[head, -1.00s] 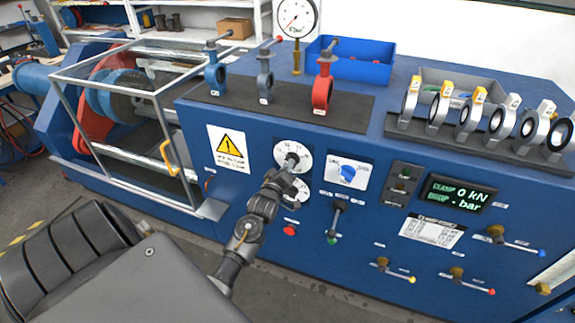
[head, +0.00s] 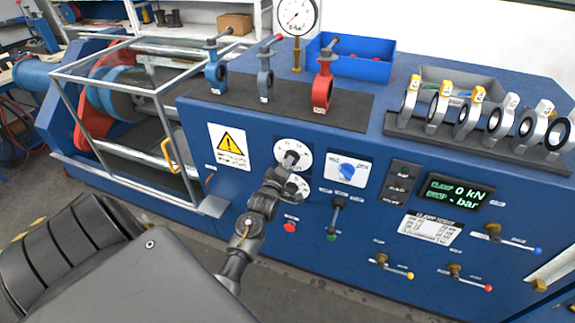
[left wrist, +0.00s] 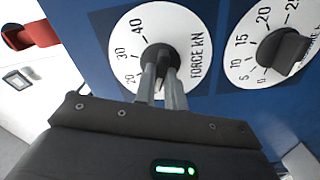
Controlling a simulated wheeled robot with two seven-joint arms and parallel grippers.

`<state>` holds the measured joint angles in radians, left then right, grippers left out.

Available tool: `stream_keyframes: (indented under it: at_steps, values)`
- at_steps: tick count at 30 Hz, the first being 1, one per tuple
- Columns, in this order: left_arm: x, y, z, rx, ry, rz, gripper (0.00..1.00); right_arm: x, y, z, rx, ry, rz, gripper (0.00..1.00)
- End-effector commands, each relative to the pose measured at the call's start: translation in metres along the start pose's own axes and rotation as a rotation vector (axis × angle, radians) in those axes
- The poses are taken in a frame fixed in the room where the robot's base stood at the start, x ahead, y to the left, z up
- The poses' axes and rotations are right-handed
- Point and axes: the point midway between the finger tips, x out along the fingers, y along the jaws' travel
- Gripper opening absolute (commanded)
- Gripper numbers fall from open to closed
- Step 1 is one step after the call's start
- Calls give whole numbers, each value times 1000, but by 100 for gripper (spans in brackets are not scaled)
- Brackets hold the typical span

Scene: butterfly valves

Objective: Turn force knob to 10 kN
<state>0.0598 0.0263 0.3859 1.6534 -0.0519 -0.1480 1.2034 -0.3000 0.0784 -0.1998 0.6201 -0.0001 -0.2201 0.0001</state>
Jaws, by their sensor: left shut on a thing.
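The force dial (left wrist: 192,38) is a white disc marked "FORCE kN" on the blue panel, with a dark knob (left wrist: 158,56) at its centre. In the head view it is the upper white dial (head: 305,150). My left gripper (left wrist: 164,76) is shut on this knob, and its fingers cover part of it. In the head view my left gripper (head: 288,163) reaches the dial from below. The numbers 20, 30 and 40 show; the lower part of the scale is hidden, and I cannot read the setting. The display (head: 458,192) reads 0 kN. My right gripper is not in view.
A second white dial (left wrist: 247,75) with a dark knob sits close beside the force dial. A metal-framed guard (head: 165,115) stands left of the panel.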

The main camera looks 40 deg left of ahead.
Motion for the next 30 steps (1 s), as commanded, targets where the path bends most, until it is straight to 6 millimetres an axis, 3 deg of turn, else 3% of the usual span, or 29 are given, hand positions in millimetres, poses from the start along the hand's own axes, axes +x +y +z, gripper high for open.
stream_keyframes:
  at_steps: [5,6,10,20,23,30]
  values:
    - [1,2,-1,-1,3,3,0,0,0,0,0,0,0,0]
    - [1,2,-1,-1,3,3,16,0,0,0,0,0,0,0]
    - [0,1,-1,-1,2,3,33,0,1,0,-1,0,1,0]
    - [-2,0,0,0,1,0,34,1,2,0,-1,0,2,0]
    - [-13,-2,1,0,0,0,34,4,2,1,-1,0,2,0]
    - [-60,-3,1,1,1,0,34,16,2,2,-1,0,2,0]
